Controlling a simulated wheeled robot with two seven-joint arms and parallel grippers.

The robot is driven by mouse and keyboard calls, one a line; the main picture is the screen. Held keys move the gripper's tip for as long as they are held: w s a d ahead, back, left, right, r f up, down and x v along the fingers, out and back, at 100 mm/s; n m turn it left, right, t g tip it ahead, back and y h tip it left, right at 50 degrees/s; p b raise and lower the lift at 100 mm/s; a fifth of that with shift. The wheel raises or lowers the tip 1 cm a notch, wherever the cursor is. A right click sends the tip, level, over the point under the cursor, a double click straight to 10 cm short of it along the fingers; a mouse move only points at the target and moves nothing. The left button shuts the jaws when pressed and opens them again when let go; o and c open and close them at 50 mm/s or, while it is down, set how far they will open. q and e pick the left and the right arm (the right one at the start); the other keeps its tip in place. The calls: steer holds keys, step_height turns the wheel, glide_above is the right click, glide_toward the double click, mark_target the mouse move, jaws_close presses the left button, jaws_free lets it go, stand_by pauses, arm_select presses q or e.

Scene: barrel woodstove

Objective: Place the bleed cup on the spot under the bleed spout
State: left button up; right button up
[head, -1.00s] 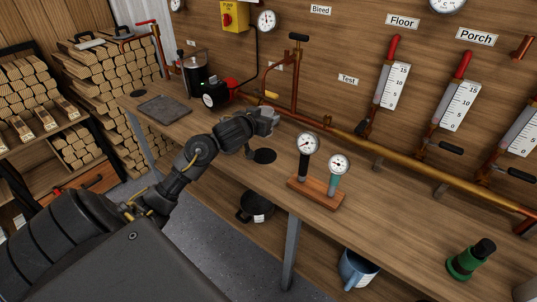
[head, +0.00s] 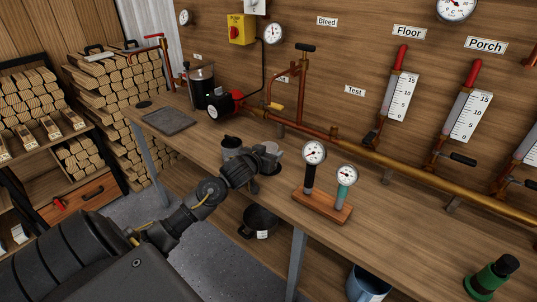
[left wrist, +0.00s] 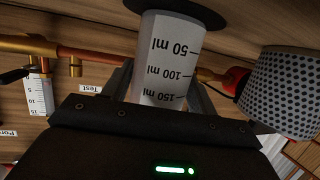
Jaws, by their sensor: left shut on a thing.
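My left gripper (head: 266,158) is shut on the bleed cup, a pale cup with ml marks (left wrist: 166,62). In the head view the cup (head: 270,148) shows only in part, at the fingers. A round dark spot (head: 273,170) lies on the bench just under the cup, partly hidden. In the left wrist view, which is upside down, the cup's base end meets the dark disc (left wrist: 185,10) in the picture; I cannot tell if they touch. The copper bleed pipe (head: 302,85) stands behind, below the Bleed label (head: 326,21). My right gripper is not in view.
A two-gauge wooden stand (head: 322,205) is to the right. The red and black pump (head: 222,106) is behind left.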

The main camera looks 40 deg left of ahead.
arm_select(q)
steer(key=shift+f, duration=0.15)
steer(key=o, duration=1)
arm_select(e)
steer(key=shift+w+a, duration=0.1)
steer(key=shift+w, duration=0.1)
arm_select(q)
steer(key=shift+r, duration=0.2)
steer(key=p+v, duration=0.1)
steer(key=v, duration=1.1)
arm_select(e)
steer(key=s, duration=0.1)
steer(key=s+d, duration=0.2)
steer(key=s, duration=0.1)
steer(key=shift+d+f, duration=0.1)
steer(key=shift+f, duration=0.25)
